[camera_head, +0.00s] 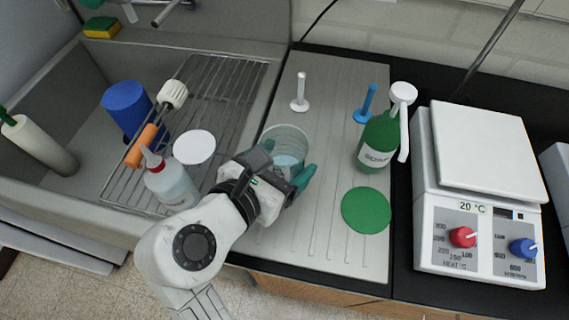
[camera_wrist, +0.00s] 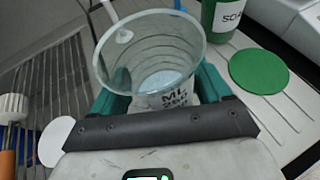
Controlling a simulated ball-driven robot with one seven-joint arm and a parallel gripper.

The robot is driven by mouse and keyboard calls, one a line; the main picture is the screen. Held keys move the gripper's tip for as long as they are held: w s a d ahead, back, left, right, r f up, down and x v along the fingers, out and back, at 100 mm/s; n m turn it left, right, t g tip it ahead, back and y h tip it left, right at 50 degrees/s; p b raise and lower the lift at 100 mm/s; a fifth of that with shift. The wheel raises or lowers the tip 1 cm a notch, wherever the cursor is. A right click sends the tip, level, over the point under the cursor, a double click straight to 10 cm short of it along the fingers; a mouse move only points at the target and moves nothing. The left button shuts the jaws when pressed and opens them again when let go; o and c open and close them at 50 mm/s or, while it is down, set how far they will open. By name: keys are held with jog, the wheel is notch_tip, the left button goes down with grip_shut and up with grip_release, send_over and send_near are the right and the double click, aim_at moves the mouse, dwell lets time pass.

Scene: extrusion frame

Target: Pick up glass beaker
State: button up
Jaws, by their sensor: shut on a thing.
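The glass beaker (camera_head: 287,142) is clear and upright, with its open rim facing up, at the left part of the grooved draining board. In the wrist view the beaker (camera_wrist: 150,55) shows "ML" and "250" markings and sits between the teal fingers. My gripper (camera_head: 287,175) reaches it from the near side and is shut on it. The teal fingers of my gripper (camera_wrist: 163,97) press on both sides of the glass. The beaker's base is partly hidden, so I cannot tell whether it touches the board.
A green soap bottle (camera_head: 379,142) and a green disc (camera_head: 366,210) are right of the beaker. A white peg (camera_head: 300,93) and a blue peg (camera_head: 366,103) stand behind. A wash bottle (camera_head: 171,185) and white disc (camera_head: 194,147) are left. A hotplate (camera_head: 480,190) stands far right.

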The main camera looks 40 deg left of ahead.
jog(key=w+a+r+v, duration=0.1)
jog(key=r+v, duration=0.2)
jog(key=v, duration=1.3)
jog(key=shift+a+r+p, duration=0.2)
jog(key=shift+r+p, duration=0.05)
jog(key=shift+p, duration=0.15)
